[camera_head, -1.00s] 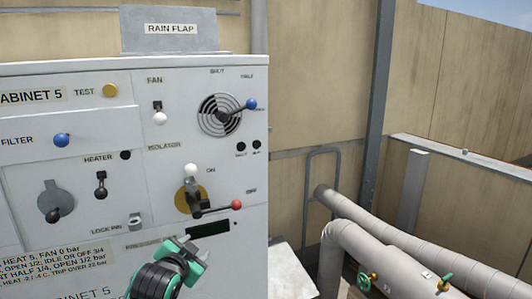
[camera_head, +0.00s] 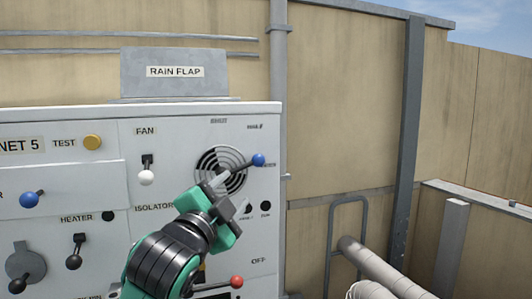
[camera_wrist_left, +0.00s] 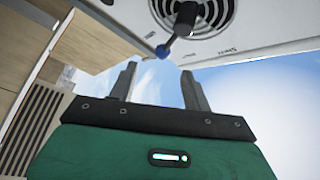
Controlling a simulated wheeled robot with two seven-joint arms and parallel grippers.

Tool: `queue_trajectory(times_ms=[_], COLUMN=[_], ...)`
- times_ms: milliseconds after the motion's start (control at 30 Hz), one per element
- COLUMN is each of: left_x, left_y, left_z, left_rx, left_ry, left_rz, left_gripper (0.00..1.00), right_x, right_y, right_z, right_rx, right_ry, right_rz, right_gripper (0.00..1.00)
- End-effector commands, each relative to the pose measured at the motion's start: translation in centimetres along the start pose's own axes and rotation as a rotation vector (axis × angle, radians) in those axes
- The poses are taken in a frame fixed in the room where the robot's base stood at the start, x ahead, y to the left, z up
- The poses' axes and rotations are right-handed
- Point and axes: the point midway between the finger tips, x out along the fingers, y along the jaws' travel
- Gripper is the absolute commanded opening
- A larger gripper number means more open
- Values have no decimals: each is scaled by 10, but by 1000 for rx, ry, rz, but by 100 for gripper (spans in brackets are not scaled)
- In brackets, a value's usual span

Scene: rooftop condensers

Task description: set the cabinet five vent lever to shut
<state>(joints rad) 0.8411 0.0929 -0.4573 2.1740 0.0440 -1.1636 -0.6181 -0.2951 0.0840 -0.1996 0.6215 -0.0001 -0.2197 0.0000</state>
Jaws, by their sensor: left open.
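The vent lever, with a blue knob (camera_head: 258,160), crosses the round slotted vent (camera_head: 207,161) on the cabinet five panel (camera_head: 65,122). It points right and slightly up, with its knob by a partly covered label at the right. The SHUT label (camera_head: 218,121) is above the vent. My left gripper (camera_head: 231,193) is open and empty, just below and left of the knob, covering the vent's lower part. In the left wrist view the knob (camera_wrist_left: 163,51) shows beyond and between the two spread fingers (camera_wrist_left: 158,88), apart from them. My right gripper is out of view.
The white-knobbed fan switch (camera_head: 147,177) is left of the arm. A RAIN FLAP plate (camera_head: 174,72) stands above the cabinet. Lagged pipes (camera_head: 375,270) run at lower right.

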Motion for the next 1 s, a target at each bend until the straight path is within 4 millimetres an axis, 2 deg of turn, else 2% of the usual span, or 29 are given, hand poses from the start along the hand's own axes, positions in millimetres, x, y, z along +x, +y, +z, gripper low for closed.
queue_trajectory(times_ms=[133,200,267,467,633,800,1000], left_x=[3,13,24,68,102,124,136], left_y=[-6,-7,-8,-9,-9,-8,-6], left_z=[-8,-8,-8,-9,-9,-8,-7], left_rx=[12,11,10,8,8,9,9], left_ry=[11,9,9,7,7,8,8], left_rz=[-9,-7,-7,-5,-6,-7,-8], left_gripper=[49,49,49,49,49,49,49], right_x=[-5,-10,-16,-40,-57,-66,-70], right_y=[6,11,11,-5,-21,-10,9], right_z=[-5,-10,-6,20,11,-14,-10], right_rx=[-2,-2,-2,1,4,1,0], right_ry=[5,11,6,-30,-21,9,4], right_rz=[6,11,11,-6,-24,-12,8], right_gripper=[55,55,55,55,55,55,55])
